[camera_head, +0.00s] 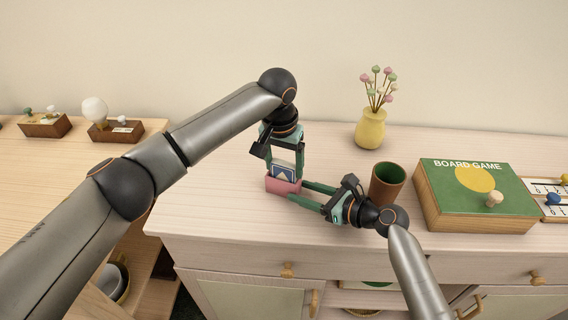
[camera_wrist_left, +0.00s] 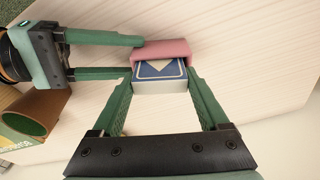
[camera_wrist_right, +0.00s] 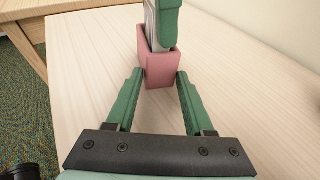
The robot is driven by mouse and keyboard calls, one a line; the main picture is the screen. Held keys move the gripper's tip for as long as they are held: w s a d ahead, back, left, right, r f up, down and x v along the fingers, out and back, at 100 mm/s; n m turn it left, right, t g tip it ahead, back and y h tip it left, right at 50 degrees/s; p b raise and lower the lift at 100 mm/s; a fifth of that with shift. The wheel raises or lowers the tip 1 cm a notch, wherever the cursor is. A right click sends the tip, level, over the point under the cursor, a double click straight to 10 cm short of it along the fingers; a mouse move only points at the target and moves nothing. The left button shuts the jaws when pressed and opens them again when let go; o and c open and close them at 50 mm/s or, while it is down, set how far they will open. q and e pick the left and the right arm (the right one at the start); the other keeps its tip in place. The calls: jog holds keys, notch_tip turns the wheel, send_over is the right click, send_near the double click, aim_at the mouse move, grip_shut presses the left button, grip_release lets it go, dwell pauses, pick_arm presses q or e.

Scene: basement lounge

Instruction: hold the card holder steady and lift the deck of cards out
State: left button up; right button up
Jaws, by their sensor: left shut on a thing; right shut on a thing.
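The pink card holder (camera_head: 283,187) stands upright on the light wood cabinet top. The deck of cards (camera_head: 283,172), with a blue and cream face, sticks up out of it; its lower part is hidden inside. My left gripper (camera_head: 285,169) points down from above and is shut on the deck's sides, as the left wrist view shows the deck (camera_wrist_left: 160,70) between its fingers. My right gripper (camera_head: 296,190) comes in low from the right and is shut on the holder. In the right wrist view the holder (camera_wrist_right: 160,70) sits between its fingertips.
A brown-green cup (camera_head: 387,184) stands close to my right gripper. A yellow vase (camera_head: 370,128) with flowers is behind, and a board game box (camera_head: 470,200) is at the right. The cabinet's front edge is near. A lower wooden table (camera_head: 60,165) with small items is at left.

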pick_arm(q)
notch_tip(320, 180, up, 11)
dwell(1.6)
pick_arm(e)
jog(key=o, duration=1.3)
jog(key=shift+o, duration=0.2)
jog(key=shift+s+d, duration=0.1)
